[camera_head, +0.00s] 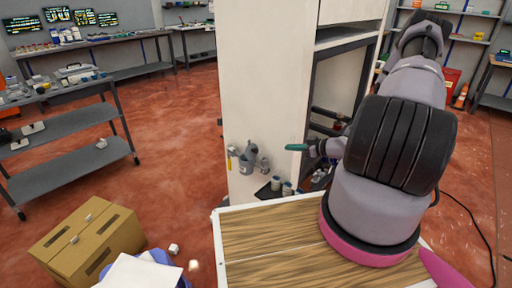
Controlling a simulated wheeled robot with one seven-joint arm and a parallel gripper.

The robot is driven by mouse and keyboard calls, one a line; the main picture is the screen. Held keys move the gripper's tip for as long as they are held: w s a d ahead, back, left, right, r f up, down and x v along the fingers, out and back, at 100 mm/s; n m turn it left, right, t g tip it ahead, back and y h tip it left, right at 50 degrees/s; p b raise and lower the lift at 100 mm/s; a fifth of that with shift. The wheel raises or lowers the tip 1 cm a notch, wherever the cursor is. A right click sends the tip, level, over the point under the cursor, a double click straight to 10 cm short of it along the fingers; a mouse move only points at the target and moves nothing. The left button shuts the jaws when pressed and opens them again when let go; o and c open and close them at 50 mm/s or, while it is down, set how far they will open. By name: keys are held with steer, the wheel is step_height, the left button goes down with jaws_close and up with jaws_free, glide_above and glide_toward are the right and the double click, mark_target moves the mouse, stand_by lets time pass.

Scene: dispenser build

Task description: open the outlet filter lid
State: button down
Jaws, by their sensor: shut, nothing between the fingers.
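The dispenser is a tall cream cabinet (268,80) in the middle of the view. Its right side is an open dark frame (345,42) with pipes and fittings inside, partly hidden by my arm. I cannot make out the outlet filter lid among these parts. My gripper (297,147) shows as a narrow teal-tipped end pointing left from behind my arm, in front of the cabinet's lower part. It looks shut and empty. Most of its body is hidden, and I cannot tell whether it touches anything.
A wooden-topped surface (265,232) lies in front of the cabinet. Red floor between is mostly clear.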

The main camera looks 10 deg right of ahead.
mark_target(256, 150)
steer(key=x, duration=1.9)
steer(key=shift+w+a, duration=0.15)
steer(key=shift+f, duration=0.1)
steer(key=shift+s+d+f+t+y, duration=0.2)
steer(key=shift+s+d+t+y, duration=0.1)
steer(key=shift+s+t+y, duration=0.2)
steer(key=shift+s+d+f+t+y, duration=0.3)
steer(key=shift+s+t+y, duration=0.1)
steer(key=shift+t, duration=0.1)
steer(key=shift+s+d+f, duration=0.25)
steer(key=shift+s+d, duration=0.15)
steer(key=shift+s, duration=0.1)
